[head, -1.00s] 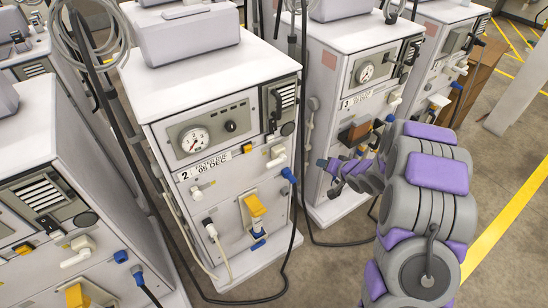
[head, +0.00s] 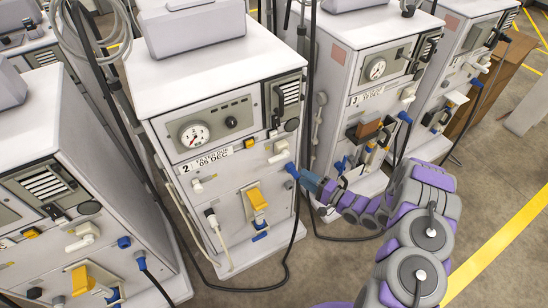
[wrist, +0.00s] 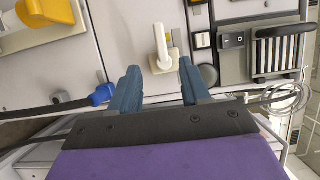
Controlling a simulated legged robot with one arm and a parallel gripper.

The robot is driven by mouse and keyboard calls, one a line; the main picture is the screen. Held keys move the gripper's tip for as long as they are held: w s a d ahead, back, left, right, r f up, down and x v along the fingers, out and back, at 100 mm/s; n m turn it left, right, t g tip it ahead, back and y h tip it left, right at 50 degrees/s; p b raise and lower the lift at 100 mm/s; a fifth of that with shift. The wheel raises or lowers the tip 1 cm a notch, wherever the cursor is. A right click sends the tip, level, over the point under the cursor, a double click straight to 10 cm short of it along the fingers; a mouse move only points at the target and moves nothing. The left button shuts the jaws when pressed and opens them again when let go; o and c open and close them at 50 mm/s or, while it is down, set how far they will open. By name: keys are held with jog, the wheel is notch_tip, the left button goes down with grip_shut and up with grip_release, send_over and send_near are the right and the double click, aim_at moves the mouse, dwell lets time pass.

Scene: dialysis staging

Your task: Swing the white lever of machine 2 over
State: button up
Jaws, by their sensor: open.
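Machine 2 (head: 222,170) stands in the middle of the head view, with a "2" label and a round gauge on its front. Its white lever (head: 277,157) sits at the front's right side, above a blue connector, handle pointing left. In the wrist view the lever (wrist: 161,46) stands upright in the picture on a pale base. My gripper (head: 303,176) is just right of machine 2's front. In the wrist view its open fingers (wrist: 158,66) flank the lever's base in the picture, with nothing gripped. Whether they touch it cannot be told.
The blue connector (wrist: 103,94) and its dark hose lie beside my left finger in the wrist view. A yellow clamp (head: 255,199) is lower on machine 2. Machine 3 (head: 345,120) stands close on the right. The floor (head: 330,262) in front is clear apart from hoses.

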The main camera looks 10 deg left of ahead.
aim_at(275, 162)
jog(key=shift+b+x, duration=1.55)
jog(key=shift+x, duration=6.5)
jog(key=shift+a, duration=0.45)
jog(key=c, duration=0.6)
grip_shut()
jog(key=shift+d+f, duration=0.1)
